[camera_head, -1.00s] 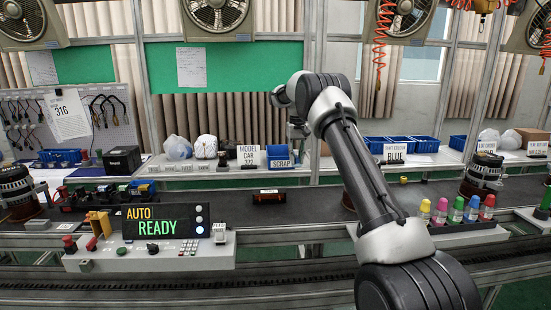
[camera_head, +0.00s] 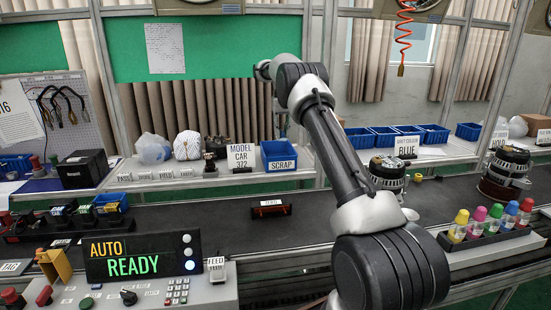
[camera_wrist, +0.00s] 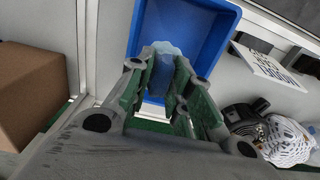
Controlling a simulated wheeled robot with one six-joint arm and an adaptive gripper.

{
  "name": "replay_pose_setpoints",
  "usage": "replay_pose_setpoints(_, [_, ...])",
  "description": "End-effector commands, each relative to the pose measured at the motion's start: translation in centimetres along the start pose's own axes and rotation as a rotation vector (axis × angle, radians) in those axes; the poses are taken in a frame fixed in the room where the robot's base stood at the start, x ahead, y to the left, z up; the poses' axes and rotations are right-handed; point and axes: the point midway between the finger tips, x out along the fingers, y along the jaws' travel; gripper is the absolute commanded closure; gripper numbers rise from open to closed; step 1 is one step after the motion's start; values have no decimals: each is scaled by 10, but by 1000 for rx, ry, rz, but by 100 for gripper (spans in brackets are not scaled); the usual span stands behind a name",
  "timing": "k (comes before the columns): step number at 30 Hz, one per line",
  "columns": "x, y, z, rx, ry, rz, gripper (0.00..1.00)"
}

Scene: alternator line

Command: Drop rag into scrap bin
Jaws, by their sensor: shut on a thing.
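The blue scrap bin (camera_head: 279,158), labelled SCRAP, stands on the shelf behind the conveyor in the head view. In the wrist view the open blue bin (camera_wrist: 215,32) fills the upper middle, beyond my fingertips. My gripper (camera_wrist: 162,62) is shut on a pale blue, crumpled rag (camera_wrist: 162,72), which shows between the green-grey fingers and overlaps the bin's interior in that view. I cannot tell the rag's exact height over the bin. In the head view the fingers and rag are mostly hidden or too small to make out, close behind the bin.
A cardboard box (camera_wrist: 32,95) is at the wrist view's left. An alternator (camera_head: 386,172) stands on the conveyor behind my arm.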

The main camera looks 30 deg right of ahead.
Motion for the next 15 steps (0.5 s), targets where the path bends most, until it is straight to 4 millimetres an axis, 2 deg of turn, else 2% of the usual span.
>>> replay_pose_setpoints(7, [30,0,1,0,-2,0,100])
replay_pose_setpoints(15, [43,0,0,0,0,0,100])
